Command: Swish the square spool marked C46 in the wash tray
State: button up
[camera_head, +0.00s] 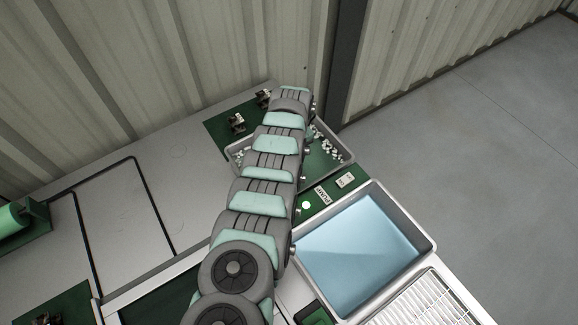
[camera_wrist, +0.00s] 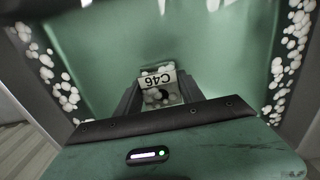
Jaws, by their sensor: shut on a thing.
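The square spool marked C46 (camera_wrist: 154,80) sits between the two dark fingers of my gripper (camera_wrist: 160,92) in the wrist view, its white label upside down. My gripper is shut on it. White lumps show on and around the spool. Below lies a green-floored grey tray, also in the head view (camera_head: 347,157), with white lumps along its sides; I cannot tell whether the spool touches its floor. My arm hides the gripper and spool in the head view. A grey tray with a pale blue fill (camera_head: 425,243), which looks like the wash tray, stands nearer, at right.
A white wire rack (camera_head: 425,304) adjoins the blue-filled tray. A small labelled plate (camera_head: 322,195) and a pale block (camera_head: 345,180) lie between the two trays. Dark parts (camera_head: 237,122) sit on a green mat at the back. The corrugated wall is close behind. Bench at left is mostly clear.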

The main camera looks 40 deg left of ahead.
jog(key=shift+s+r+p, duration=0.15)
jog(key=shift+p, duration=0.25)
jog(key=shift+s+a+r+p, duration=0.15)
jog(key=shift+s+p, duration=0.2)
jog(key=shift+p, duration=0.55)
jog(key=s+p, duration=0.1)
jog(key=p, duration=0.1)
jog(key=s+p, duration=0.1)
jog(key=p, duration=0.1)
jog(key=shift+s+a, duration=0.2)
jog(key=shift+a, duration=0.05)
jog(key=shift+f, duration=0.25)
jog(key=shift+r, duration=0.1)
notch_tip(320, 180, up, 12)
jog(key=p, duration=1.1)
jog(key=shift+f, duration=0.2)
jog(key=shift+r, duration=0.1)
dwell(0.4)
